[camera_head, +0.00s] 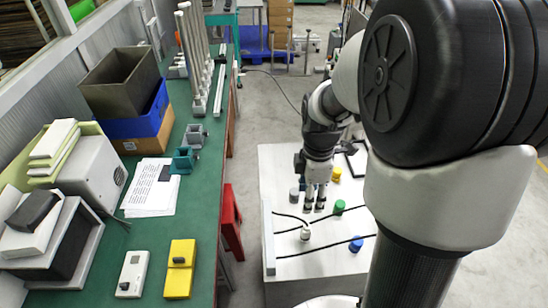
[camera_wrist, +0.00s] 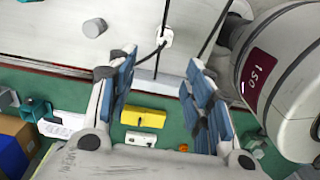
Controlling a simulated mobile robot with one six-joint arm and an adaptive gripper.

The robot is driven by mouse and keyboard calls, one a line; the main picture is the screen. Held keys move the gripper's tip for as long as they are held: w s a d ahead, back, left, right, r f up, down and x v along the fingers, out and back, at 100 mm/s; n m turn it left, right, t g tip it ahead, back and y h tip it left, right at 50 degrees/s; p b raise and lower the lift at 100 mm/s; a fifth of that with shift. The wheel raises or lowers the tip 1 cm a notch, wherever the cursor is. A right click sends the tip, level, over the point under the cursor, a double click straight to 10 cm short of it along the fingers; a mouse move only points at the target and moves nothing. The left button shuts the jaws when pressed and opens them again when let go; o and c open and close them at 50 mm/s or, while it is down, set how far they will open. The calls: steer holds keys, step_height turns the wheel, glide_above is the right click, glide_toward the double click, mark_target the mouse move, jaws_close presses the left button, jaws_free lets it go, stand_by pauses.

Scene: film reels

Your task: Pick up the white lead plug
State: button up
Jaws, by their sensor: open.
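The white lead plug (camera_head: 305,234) stands on the white table (camera_head: 285,165) with a black cable running from it towards the table's left side. My gripper (camera_head: 314,206) is open and points down above the table, a little behind the plug in the head view. In the wrist view the two blue-padded fingers of my gripper (camera_wrist: 160,60) are apart with nothing held. The white plug (camera_wrist: 166,37) shows there just beyond the gap between the fingertips, with its dark cable beside it. I see no contact between fingers and plug.
A green plug (camera_head: 339,207) and a blue plug (camera_head: 356,245) with cables stand right of the white one. A grey cylinder (camera_head: 294,194) and a yellow one (camera_head: 336,174) stand farther back. A raised strip (camera_head: 268,238) edges the table. A cluttered green bench (camera_head: 140,235) lies left.

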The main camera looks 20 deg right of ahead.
mark_target(307, 228)
steer(key=f+b, duration=0.1)
steer(key=f, duration=0.3)
steer(key=f+b, duration=0.1)
steer(key=f, duration=0.3)
steer(key=f+b, duration=0.1)
steer(key=f, duration=0.3)
steer(key=shift+s+d, duration=0.2)
steer(key=shift+s, duration=0.05)
steer(key=f, duration=0.1)
steer(key=f+b, duration=0.1)
steer(key=f, duration=0.1)
steer(key=f+b, duration=0.1)
steer(key=f, duration=0.1)
steer(key=shift+s+a+f, duration=0.15)
steer(key=shift+s, duration=0.1)
steer(key=shift+c, duration=0.6)
jaws_close()
